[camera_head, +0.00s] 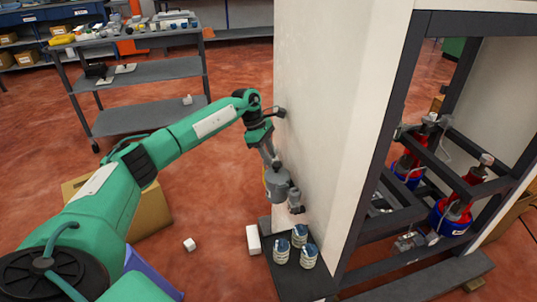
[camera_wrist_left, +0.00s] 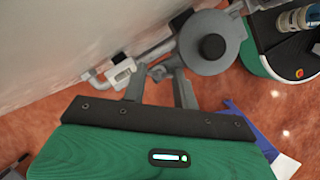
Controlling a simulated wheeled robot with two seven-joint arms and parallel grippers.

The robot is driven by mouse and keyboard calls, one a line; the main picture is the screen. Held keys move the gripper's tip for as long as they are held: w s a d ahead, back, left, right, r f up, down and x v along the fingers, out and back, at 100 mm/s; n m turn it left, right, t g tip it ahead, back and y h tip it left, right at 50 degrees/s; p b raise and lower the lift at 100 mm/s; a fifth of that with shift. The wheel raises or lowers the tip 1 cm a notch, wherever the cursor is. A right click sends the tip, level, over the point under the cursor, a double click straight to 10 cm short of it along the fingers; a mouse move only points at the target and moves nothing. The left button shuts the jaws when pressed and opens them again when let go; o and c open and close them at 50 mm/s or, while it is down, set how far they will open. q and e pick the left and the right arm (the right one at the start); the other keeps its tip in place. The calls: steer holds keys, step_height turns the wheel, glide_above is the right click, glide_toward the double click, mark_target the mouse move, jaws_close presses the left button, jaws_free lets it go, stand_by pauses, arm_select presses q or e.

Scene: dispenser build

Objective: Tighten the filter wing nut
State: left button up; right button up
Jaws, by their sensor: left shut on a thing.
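The grey filter (camera_head: 278,184) is mounted on the pale panel, below my left gripper. Its round grey body (camera_wrist_left: 212,46) fills the top middle of the left wrist view. My left gripper (camera_head: 268,150) reaches the filter's upper end from above. In the left wrist view its two fingers (camera_wrist_left: 158,76) straddle a small grey part beside the filter body, which looks like the wing nut (camera_wrist_left: 158,72). The gripper is shut on it; the fingers hide much of its shape. My right gripper is in neither view.
The tall pale panel (camera_head: 315,110) stands close beside my left gripper. A pipe with a white fitting (camera_wrist_left: 122,71) runs next to the fingers. A grey shelf cart (camera_head: 150,118) is at the back left.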

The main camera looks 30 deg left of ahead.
arm_select(q)
steer(key=o, duration=1)
steer(key=shift+c, duration=0.2)
steer(key=shift+r, duration=0.1)
steer(key=w+p+v, duration=0.1)
steer(key=v, duration=1.2)
steer(key=shift+s+r, duration=0.35)
steer(key=shift+s, duration=0.15)
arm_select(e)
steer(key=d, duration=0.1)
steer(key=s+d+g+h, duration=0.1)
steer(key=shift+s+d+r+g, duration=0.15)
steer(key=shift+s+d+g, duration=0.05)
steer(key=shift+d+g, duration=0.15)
arm_select(q)
steer(key=shift+a, duration=0.1)
